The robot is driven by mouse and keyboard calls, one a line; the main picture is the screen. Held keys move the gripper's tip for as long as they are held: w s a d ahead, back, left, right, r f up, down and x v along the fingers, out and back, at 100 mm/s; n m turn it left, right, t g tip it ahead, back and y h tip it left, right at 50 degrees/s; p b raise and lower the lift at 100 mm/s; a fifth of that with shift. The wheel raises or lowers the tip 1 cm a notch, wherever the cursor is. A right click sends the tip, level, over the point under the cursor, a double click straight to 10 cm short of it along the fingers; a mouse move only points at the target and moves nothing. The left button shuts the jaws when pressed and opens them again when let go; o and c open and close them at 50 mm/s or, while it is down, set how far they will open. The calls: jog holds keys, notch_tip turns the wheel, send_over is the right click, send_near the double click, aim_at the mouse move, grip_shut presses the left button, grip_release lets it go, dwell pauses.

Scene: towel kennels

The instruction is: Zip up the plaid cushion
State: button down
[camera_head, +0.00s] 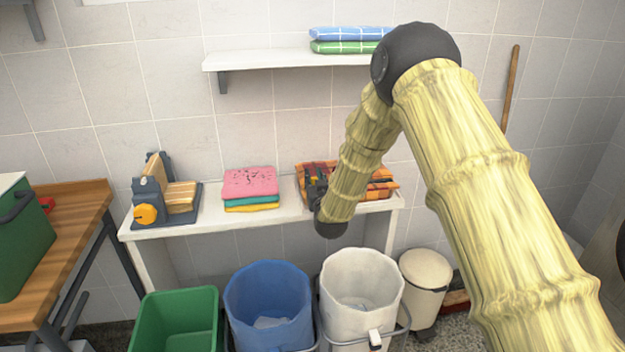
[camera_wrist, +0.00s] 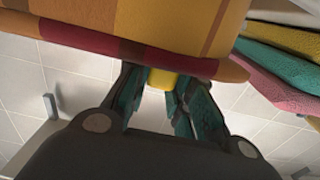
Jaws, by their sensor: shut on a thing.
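The plaid cushion (camera_head: 383,188), orange with dark red and black bands, lies at the right end of the white wall table (camera_head: 290,212). My arm hides part of it in the head view. In the wrist view the cushion (camera_wrist: 140,18) fills the top, with a dark red edge strip along its side. A small yellow tab (camera_wrist: 161,79), which looks like the zip pull, sits at that edge. My gripper (camera_wrist: 163,86) is shut on the yellow tab, with its teal-lined fingers on either side. In the head view my gripper (camera_head: 316,187) is at the cushion's left front. How far the zip is closed cannot be seen.
Folded pink, teal and yellow towels (camera_head: 250,187) lie left of the cushion. A dark blue device with an orange knob (camera_head: 147,214) stands farther left. Green (camera_head: 175,318), blue (camera_head: 268,300) and white bins (camera_head: 360,290) stand below. A shelf (camera_head: 260,61) with towels hangs above.

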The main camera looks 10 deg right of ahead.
jog(key=c, duration=1.2)
grip_release()
jog(key=shift+s, duration=0.1)
jog(key=s, duration=1.1)
jog(key=shift+s+d, duration=0.3)
jog(key=shift+s, duration=0.1)
